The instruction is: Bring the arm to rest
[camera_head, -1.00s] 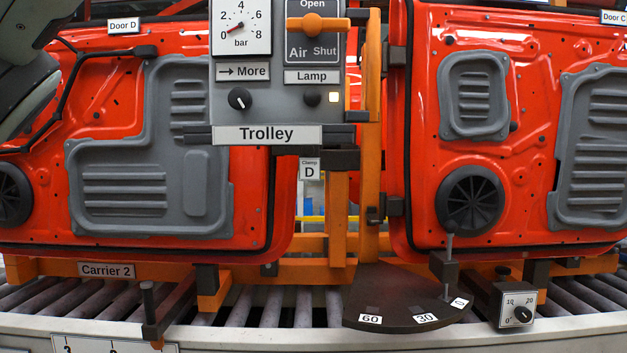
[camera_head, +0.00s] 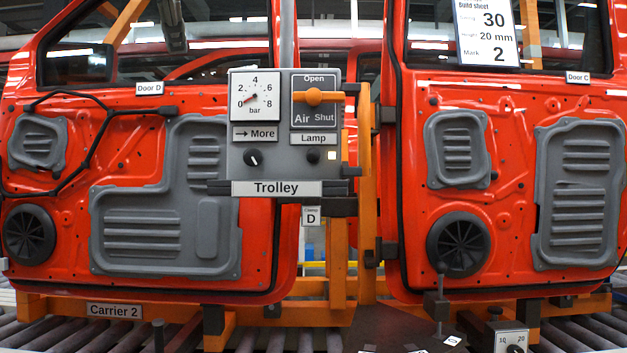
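Neither of my grippers shows in the head view, and no part of my arms can be made out with certainty. The Trolley panel (camera_head: 276,188) hangs in the middle. Its pressure gauge (camera_head: 255,98) has the red needle near 0. Its orange air handle (camera_head: 318,96) lies level under the word Open. A black knob (camera_head: 254,158) sits under the More label, and a small pale lit lamp (camera_head: 332,155) is at the right.
Red Door D (camera_head: 75,207) stands left and red Door C (camera_head: 515,115) right, on orange Carrier 2 (camera_head: 60,308) above rollers (camera_head: 20,335). A build sheet (camera_head: 486,32) hangs at the top right. A black post (camera_head: 437,300) stands low, right of centre.

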